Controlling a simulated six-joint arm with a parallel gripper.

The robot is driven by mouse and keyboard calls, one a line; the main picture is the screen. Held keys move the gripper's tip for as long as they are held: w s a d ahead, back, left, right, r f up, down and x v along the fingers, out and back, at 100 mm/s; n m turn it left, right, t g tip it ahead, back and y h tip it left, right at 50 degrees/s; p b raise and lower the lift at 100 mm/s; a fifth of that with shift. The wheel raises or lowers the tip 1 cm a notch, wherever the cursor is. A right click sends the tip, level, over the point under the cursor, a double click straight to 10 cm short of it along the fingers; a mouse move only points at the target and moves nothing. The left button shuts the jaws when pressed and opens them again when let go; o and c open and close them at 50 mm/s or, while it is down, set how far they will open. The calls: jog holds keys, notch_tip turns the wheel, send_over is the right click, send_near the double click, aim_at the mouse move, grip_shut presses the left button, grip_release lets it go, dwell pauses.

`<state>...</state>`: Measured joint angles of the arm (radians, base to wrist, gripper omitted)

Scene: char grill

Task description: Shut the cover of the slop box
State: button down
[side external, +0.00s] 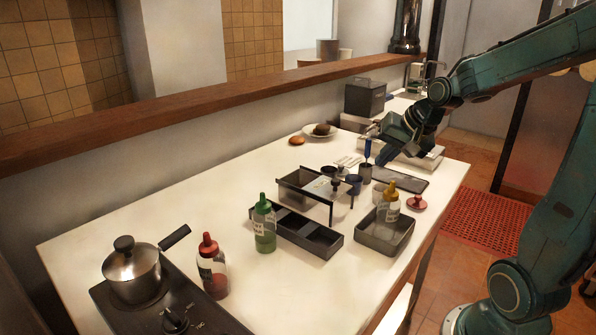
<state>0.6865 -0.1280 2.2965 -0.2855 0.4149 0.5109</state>
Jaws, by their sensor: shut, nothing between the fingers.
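A dark grey box (365,98) with a small handle on top stands at the back of the counter and looks closed. A dark-walled open box (300,184) stands mid-counter, with a pale panel and a dark bar at its right side. I cannot tell for certain which one is the slop box, or make out its cover. My gripper (383,160) is shut and empty.
A long dark tray (324,242), green bottle (264,225), red-capped bottle (212,268) and pot (133,272) on a burner occupy the front. A grey tub (374,240) holds a yellow-capped bottle (388,207). A dark flat slab (400,181) lies below my gripper.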

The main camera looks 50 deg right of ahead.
jog(key=shift+w+a+f, duration=0.25)
jog(key=shift+w+f, duration=1.65)
jog(key=shift+w, duration=0.1)
jog(key=shift+w+a+f, duration=0.2)
jog(key=shift+w+f, duration=1.65)
jog(key=shift+w, duration=0.15)
send_over(324, 182)
jog(key=w, duration=0.1)
jog(key=shift+w+a, duration=0.1)
jog(key=shift+a, duration=0.35)
jog(key=shift+r, duration=0.1)
jog(key=shift+s+d+r, duration=0.1)
jog(key=shift+s+d, duration=0.25)
jog(key=shift+s, duration=0.3)
jog(key=s, duration=0.2)
jog(key=s+d+r, duration=0.1)
jog(key=shift+d, duration=0.1)
jog(key=v, duration=0.9)
jog(key=shift+s, duration=0.15)
